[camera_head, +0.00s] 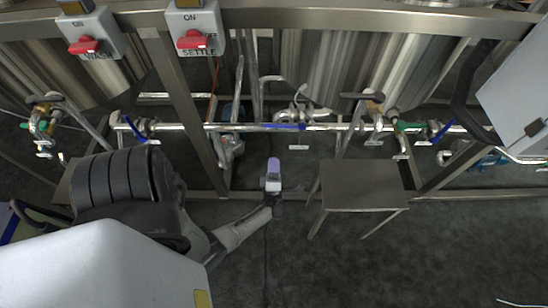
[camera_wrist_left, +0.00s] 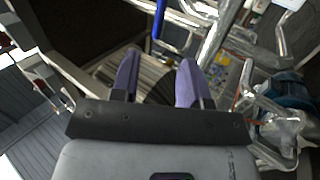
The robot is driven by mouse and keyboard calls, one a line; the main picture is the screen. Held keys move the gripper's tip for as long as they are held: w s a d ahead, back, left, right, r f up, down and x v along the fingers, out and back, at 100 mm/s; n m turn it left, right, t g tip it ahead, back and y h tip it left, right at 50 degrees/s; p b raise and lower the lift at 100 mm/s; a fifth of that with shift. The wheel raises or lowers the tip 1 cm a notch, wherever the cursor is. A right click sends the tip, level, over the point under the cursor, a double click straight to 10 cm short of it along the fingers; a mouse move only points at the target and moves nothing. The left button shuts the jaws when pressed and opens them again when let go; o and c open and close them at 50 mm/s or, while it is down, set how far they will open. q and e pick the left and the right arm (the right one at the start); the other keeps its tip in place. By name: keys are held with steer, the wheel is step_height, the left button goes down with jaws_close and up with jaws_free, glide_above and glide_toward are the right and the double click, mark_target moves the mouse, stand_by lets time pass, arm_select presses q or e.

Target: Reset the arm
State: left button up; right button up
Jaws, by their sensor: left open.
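My left gripper (camera_head: 274,170) hangs over the dark floor at the middle of the head view, left of the small metal table, with its purple fingertips toward the piping. In the left wrist view the two purple fingers (camera_wrist_left: 158,84) stand apart with nothing between them, so it is open and empty. Pipes and striped tank metal show beyond the fingers. My left arm comes in from the lower left of the head view. My right gripper does not show in either view.
A small metal table (camera_head: 362,186) stands right of the gripper. A horizontal pipe (camera_head: 250,127) with valves runs behind it. Two red-handled switch boxes, one being the SETTLE switch (camera_head: 194,28), sit on the frame above. A grey cabinet (camera_head: 515,90) is at right. The front floor is clear.

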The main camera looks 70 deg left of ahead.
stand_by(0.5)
arm_select(q)
steer(key=w+d+r+m+t+h+p, duration=0.4)
steer(key=w+r+m+t+h+p, duration=0.1)
steer(key=r+m+h, duration=0.25)
steer(key=w+d+r+m+t+h+p, duration=0.4)
steer(key=w+r+m+h+p, duration=0.2)
steer(key=m+h, duration=0.3)
steer(key=s+d+r+m+g+h+p, duration=0.2)
steer(key=d+r+m+g+h+p, duration=0.2)
steer(key=d+r+m+h+p, duration=0.5)
steer(key=s+d+r+m+g+y+p, duration=0.1)
steer(key=s+d+r+m+g+p, duration=0.4)
steer(key=s, duration=0.3)
steer(key=s+d+r+m+g+y+p, duration=0.1)
steer(key=s+d+r+m+g+p, duration=0.2)
steer(key=s+r, duration=0.5)
step_height(320, 180, up, 37)
steer(key=s+g+p, duration=0.1)
steer(key=p, duration=3.6)
steer(key=shift+s+d+r+g, duration=0.15)
steer(key=shift+s+d+g, duration=0.1)
steer(key=shift+d+g, duration=0.2)
